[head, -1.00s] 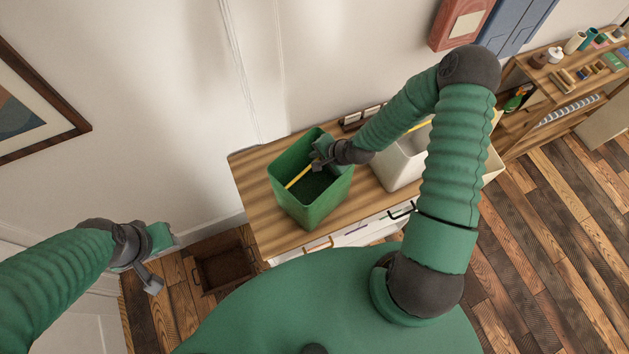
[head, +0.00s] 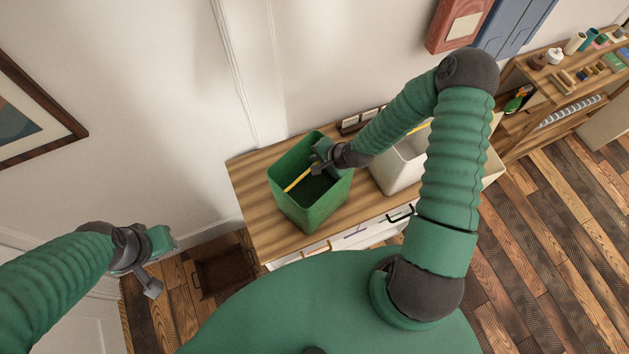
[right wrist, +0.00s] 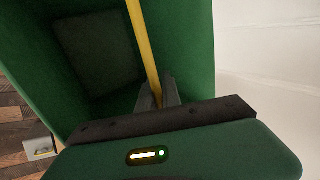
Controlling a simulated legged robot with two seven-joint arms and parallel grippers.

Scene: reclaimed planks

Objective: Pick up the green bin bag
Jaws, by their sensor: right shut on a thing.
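The green bin bag (head: 311,204) looks like an open-topped, box-shaped green bin with a thin yellow bar (head: 298,180) across its mouth. It is upright at the wooden cabinet top; I cannot tell whether its base touches the wood. My right gripper (head: 318,166) is at the mouth, shut on the yellow bar. In the right wrist view the bar (right wrist: 144,45) runs down between the fingers (right wrist: 158,95), with the green walls (right wrist: 190,40) around it. My left gripper (head: 152,287) hangs away at the lower left, apart from the bag; its finger opening is unclear.
The cabinet's wooden top (head: 255,200) is bare left of the bag. A brown crate (head: 225,272) sits on the floor at left. Shelves (head: 560,90) with small items stand at far right.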

